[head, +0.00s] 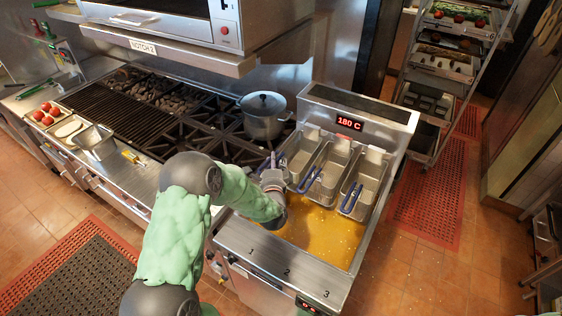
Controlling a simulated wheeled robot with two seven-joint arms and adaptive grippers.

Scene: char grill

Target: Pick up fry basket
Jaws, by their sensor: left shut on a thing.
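Three metal fry baskets with blue handles sit side by side at the back of the fryer (300,262): the left basket (303,152), the middle basket (331,162) and the right basket (369,178). My left gripper (273,166) is at the front of the left basket and is shut on its handle. The fingers are small in view and the wrist partly hides the handle. The middle and right handles stick out toward the front, free of the gripper. My right gripper is not in view.
Golden oil with floating specks fills the fryer, which shows 180 C. A lidded pot (262,118) stands on the stove left of the baskets. A metal container (95,140) and tomatoes (45,113) lie farther left. A tray rack (450,60) stands at back right.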

